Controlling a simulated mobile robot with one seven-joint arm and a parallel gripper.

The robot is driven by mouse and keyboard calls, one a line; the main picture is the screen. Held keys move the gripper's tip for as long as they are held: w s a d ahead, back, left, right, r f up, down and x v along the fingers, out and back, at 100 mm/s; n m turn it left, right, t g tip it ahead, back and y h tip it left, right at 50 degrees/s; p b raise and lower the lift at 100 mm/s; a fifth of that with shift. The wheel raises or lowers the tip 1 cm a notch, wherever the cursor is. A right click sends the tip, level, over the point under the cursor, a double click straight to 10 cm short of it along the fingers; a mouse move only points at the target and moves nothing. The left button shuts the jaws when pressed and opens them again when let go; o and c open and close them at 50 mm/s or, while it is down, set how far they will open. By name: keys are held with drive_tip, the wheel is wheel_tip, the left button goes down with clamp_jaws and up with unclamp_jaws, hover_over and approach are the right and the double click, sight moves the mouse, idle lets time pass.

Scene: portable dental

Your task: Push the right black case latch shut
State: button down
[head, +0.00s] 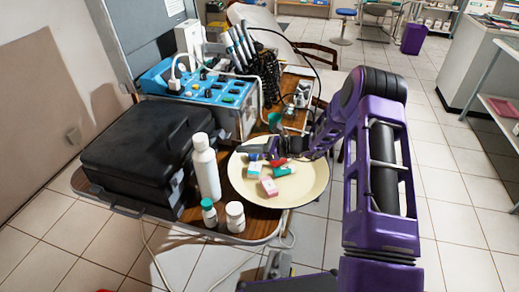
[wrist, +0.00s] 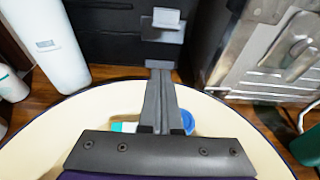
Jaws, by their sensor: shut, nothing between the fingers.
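The black case (head: 135,150) lies on the wooden cart top at the left in the head view. Its dark side wall (wrist: 110,35) fills the top middle of the wrist view. A grey latch (wrist: 166,18) shows on that wall, straight ahead of my fingertips. I cannot tell how far the latch stands out. My gripper (wrist: 159,68) is shut and empty, its fingers reaching over the plate toward the case, just below the latch in the picture. Whether the fingertips touch the case is unclear. In the head view my gripper (head: 262,153) is partly lost among dark shapes above the plate.
A cream plate (head: 295,190) with small coloured boxes lies under my gripper.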

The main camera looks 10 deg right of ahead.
sight(220, 135)
drive_tip(key=shift+w+a+r, duration=0.25)
drive_tip(key=shift+a+r, duration=0.3)
drive_tip(key=shift+r, duration=0.3)
drive_tip(key=shift+w+a+r, duration=0.2)
drive_tip(key=shift+a+r, duration=0.3)
drive_tip(key=shift+r, duration=0.35)
drive_tip(key=shift+r, duration=0.1)
drive_tip(key=shift+r+h+p, duration=0.3)
drive_tip(key=shift+h+p, duration=0.1)
drive_tip(key=shift+p, duration=0.4)
